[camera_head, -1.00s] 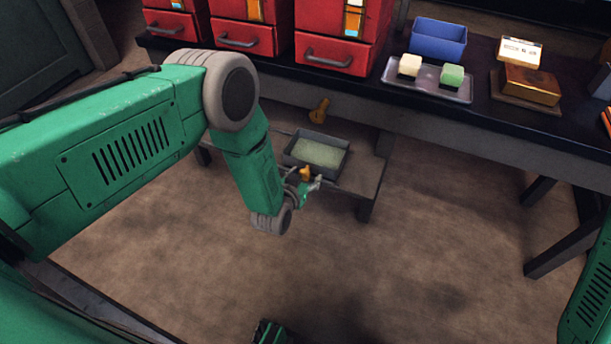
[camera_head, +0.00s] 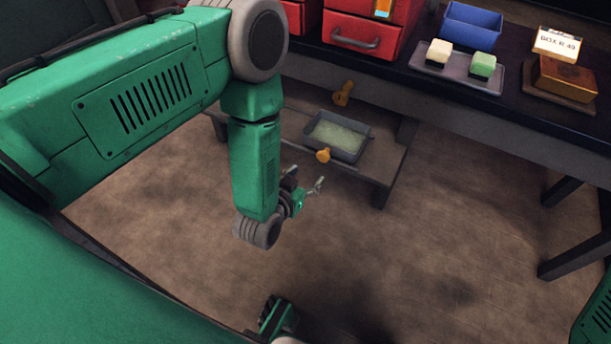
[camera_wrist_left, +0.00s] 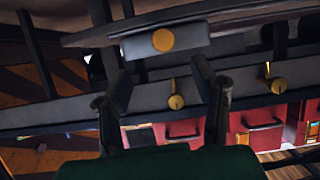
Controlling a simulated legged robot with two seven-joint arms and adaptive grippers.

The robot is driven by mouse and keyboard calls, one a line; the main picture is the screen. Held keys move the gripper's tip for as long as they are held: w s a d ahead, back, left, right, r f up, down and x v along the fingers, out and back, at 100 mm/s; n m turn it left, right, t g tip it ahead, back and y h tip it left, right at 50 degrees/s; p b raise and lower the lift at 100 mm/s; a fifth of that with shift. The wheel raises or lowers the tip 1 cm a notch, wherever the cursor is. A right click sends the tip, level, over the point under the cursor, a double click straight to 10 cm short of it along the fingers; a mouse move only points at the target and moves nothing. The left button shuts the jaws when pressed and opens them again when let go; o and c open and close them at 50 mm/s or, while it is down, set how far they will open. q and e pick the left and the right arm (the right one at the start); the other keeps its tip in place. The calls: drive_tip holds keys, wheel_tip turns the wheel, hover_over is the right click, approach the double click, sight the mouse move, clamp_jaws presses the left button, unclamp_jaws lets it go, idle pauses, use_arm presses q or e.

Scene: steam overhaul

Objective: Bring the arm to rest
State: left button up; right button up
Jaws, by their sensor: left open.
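My left arm comes in from the left and hangs down in front of the low shelf. My left gripper (camera_head: 310,190) is open and empty, over the floor just in front of the grey tray (camera_head: 363,150) and apart from it. In the left wrist view the open fingers of the left gripper (camera_wrist_left: 163,85) frame the tray front with its round brass knob (camera_wrist_left: 163,40); nothing is between them. The tray holds a pale green filling and sits on the low shelf. My right gripper is not seen; only a bit of green shows at the right edge.
The low shelf (camera_head: 385,165) stands under the dark bench (camera_head: 430,88). Another brass knob (camera_head: 343,93) is on the bench front. Red drawers (camera_head: 365,32), a blue bin (camera_head: 470,28), a tray with two blocks and a brass box (camera_head: 570,78) stand on the bench. Floor in front is clear.

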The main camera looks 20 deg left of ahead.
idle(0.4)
use_arm(q)
drive_tip(key=s+a+r+g+p, duration=0.3)
drive_tip(key=s+g+p, duration=0.1)
drive_tip(key=s, duration=0.5)
drive_tip(key=s+a+r+g+p, duration=0.3)
drive_tip(key=s+r+g+p, duration=0.1)
drive_tip(key=s, duration=0.5)
drive_tip(key=s+a+r+g+y+p, duration=0.1)
drive_tip(key=s+a+r+g+p, duration=0.2)
drive_tip(key=s, duration=0.6)
drive_tip(key=shift+r+g+p, duration=0.45)
drive_tip(key=shift+r+g, duration=0.3)
drive_tip(key=shift+g, duration=0.15)
drive_tip(key=shift+o, duration=0.5)
drive_tip(key=shift+w, duration=0.1)
idle(0.8)
